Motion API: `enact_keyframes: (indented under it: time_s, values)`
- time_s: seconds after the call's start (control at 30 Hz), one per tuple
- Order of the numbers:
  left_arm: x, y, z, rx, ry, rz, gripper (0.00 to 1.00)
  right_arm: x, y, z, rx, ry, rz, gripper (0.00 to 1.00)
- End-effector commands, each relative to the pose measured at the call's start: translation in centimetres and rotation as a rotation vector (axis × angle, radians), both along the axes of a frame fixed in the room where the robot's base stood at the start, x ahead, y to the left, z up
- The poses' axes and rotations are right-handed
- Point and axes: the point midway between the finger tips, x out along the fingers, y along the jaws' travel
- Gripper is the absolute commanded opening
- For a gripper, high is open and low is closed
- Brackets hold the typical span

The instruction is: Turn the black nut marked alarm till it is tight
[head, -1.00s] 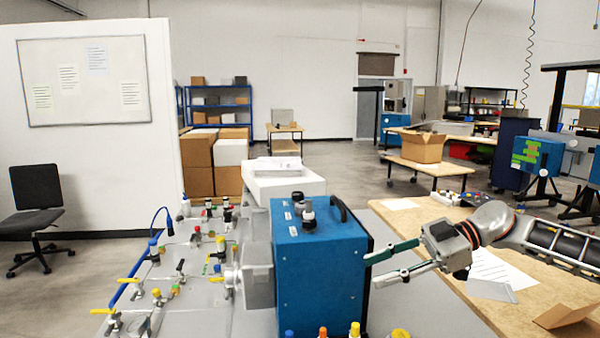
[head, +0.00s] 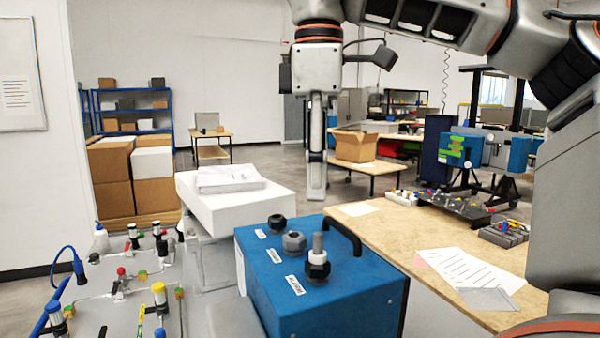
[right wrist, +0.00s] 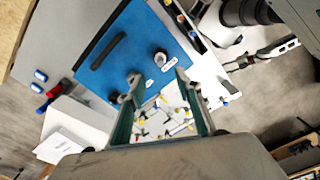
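The blue box (head: 330,300) carries a row of three black nuts on its top, each beside a small white label. The nearest nut (head: 317,268) sits around a tall pale stud; its label (head: 295,285) is too small to read surely. The middle nut (head: 294,242) and far nut (head: 277,222) stand behind it. My right gripper (head: 316,192) points down above the box, apart from the nuts, and looks edge-on. In the right wrist view its green-padded fingers (right wrist: 157,79) are spread with nothing between them. One nut (right wrist: 160,58) shows just beyond the fingertips. My left gripper is not visible.
A black handle (head: 343,233) arches over the box top right of the nuts. A white case (head: 235,205) with papers stands behind. A grey panel of valves (head: 115,290) lies left. The wooden table (head: 400,236) at right holds sheets and small parts.

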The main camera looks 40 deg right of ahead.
Motion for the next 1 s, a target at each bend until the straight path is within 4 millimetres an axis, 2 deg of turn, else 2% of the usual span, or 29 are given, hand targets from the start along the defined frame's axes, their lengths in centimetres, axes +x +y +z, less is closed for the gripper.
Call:
enact_keyframes:
  time_s: [0.23,0.47,0.8,1.0]
  values:
    - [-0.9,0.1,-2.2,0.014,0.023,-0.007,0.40,0.2,-0.1,-2.7,0.003,0.007,0.002,0.35]
    - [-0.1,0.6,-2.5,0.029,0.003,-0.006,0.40,0.2,-0.1,-5.2,0.006,0.007,0.001,0.35]
    - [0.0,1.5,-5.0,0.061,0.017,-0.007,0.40,0.3,-0.1,-9.0,0.003,0.008,0.002,0.35]
    - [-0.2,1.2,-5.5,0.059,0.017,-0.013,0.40,0.3,-0.1,-11.1,0.004,0.008,0.003,0.35]
